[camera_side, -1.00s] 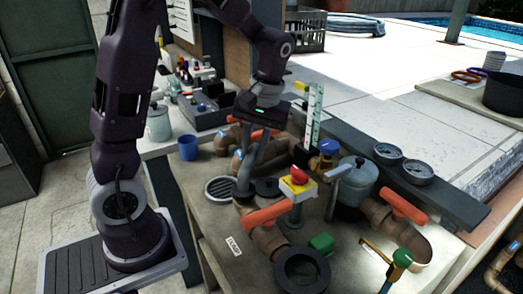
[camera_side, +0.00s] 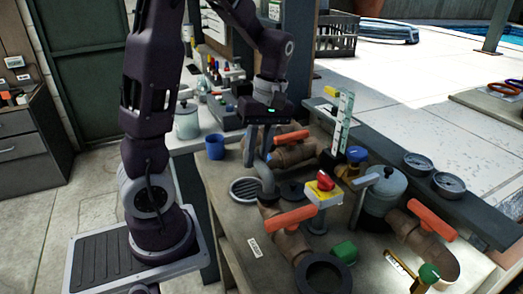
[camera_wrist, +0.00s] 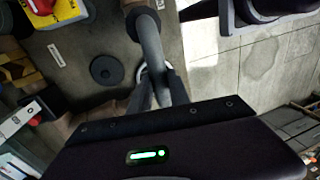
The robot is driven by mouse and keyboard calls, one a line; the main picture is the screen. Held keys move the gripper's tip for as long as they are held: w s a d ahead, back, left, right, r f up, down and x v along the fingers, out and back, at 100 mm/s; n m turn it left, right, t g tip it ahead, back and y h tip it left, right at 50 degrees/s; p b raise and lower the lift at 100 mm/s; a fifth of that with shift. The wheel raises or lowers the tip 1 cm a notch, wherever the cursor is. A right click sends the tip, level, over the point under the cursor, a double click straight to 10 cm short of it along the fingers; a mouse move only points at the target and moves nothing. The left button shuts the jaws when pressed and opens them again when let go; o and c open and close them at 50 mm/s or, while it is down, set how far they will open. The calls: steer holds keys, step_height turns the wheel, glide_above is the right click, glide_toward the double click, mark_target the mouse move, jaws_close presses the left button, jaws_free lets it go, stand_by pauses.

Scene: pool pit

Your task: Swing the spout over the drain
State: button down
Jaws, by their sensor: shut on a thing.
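The round slotted drain (camera_side: 245,189) is set in the bench just left of the spout in the side view. In the wrist view a pale rim of the drain shows partly behind the spout. I cannot tell whether the outlet is over the drain.
A blue cup (camera_side: 215,147) stands left of my gripper. Red-handled valves (camera_side: 289,220), a red button on a yellow box (camera_side: 325,186) and a grey canister (camera_side: 384,190) crowd the right side. A dark disc (camera_wrist: 107,70) lies near the spout. The bench's front left is mostly clear.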

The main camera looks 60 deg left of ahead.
steer(key=shift+s, duration=0.15)
stand_by(0.4)
steer(key=c, duration=1.5)
jaws_free()
step_height(320, 180, up, 7)
steer(key=w, duration=0.1)
steer(key=shift+w, duration=0.2)
steer(key=shift+s+d+r, duration=0.15)
steer(key=shift+d+r, duration=0.05)
steer(key=shift+d, duration=0.1)
steer(key=s+d+r+m+t, duration=0.2)
steer(key=s+d+m+t, duration=0.5)
steer(key=m, duration=1)
steer(key=s+d, duration=0.3)
steer(key=d, duration=0.3)
steer(key=shift+s+m+t, duration=0.15)
steer(key=shift+m+t, duration=0.25)
